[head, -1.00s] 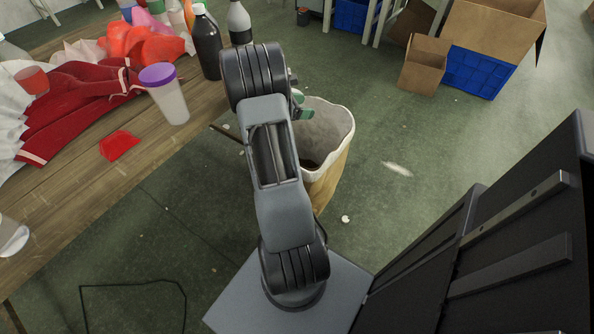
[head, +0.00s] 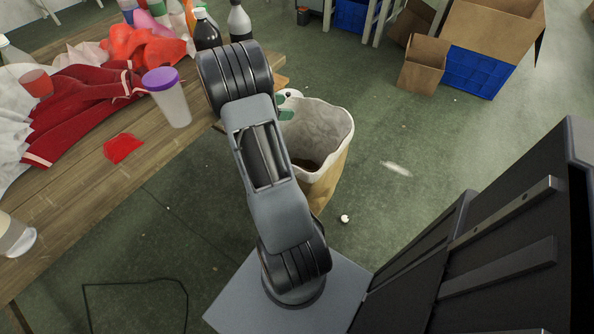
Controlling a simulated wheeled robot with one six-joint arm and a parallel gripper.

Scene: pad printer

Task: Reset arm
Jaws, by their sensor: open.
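My arm rises from my base in the lower middle of the head view and reaches up toward the table's right edge. Nothing is seen held in the visible part.
A bin with a pale liner (head: 325,130) stands just right of my arm. The wooden table (head: 75,215) on the left holds a purple-lidded cup (head: 168,97), red cloth (head: 75,115) and bottles (head: 206,32). Cardboard boxes (head: 425,62) stand at upper right.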

